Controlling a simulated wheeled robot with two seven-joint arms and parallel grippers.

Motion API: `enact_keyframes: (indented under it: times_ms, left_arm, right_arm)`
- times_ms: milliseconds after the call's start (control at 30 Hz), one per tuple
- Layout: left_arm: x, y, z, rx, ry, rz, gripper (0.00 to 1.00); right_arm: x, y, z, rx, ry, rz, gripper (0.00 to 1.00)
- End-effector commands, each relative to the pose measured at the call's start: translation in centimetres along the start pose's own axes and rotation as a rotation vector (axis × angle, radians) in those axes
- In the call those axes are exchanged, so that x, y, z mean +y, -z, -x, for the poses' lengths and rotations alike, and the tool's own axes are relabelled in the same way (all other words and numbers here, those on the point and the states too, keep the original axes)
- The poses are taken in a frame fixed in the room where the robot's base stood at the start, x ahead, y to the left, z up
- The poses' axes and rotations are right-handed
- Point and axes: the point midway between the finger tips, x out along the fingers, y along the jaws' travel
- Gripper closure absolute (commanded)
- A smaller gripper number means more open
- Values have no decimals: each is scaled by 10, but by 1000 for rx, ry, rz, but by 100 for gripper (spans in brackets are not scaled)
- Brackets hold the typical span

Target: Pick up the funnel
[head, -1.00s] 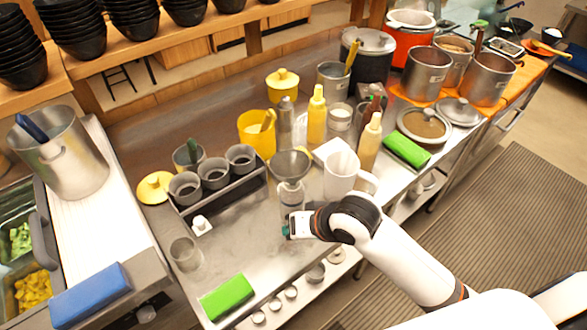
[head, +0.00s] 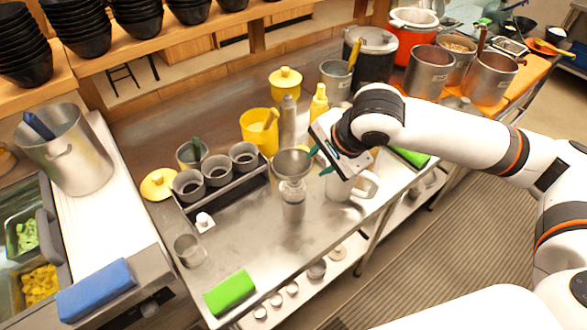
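The grey metal funnel (head: 292,162) sits in the mouth of a clear bottle (head: 293,205) on the steel counter. My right gripper (head: 320,161) is just to the right of the funnel and points left at it. Its two teal fingertips are apart with nothing between them. The fingertips look close to the funnel's rim, but I cannot tell whether they touch it. My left gripper is not in view.
A rack of grey cups (head: 228,190) is left of the funnel. A yellow bottle (head: 318,104) and yellow container (head: 252,138) stand behind. The counter's front is mostly clear.

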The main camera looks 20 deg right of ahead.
Motion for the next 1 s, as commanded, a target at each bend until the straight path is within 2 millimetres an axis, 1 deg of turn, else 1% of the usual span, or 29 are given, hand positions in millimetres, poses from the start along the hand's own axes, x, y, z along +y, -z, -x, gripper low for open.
enact_keyframes:
  times_ms: [33,100,200,367,533,633,767,933,967,1000]
  left_arm:
    - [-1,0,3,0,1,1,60]
    - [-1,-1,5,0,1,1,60]
    - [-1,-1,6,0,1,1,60]
    - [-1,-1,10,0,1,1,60]
    - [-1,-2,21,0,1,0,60]
    - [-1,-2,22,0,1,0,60]
    - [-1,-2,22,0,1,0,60]
    - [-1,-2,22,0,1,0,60]
    - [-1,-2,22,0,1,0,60]
    - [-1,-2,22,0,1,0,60]
  right_arm:
    - [0,1,-9,1,4,1,68]
    - [0,0,-19,0,3,1,68]
    - [0,1,-29,0,0,2,68]
    - [0,2,-39,0,0,3,68]
    - [-1,7,-64,0,1,4,68]
    - [-1,7,-78,0,-1,2,68]
    - [-2,7,-85,0,-1,3,68]
    - [-2,7,-85,0,-2,3,68]
    - [-2,7,-85,0,-2,3,70]
    - [-2,6,-85,0,-2,3,76]
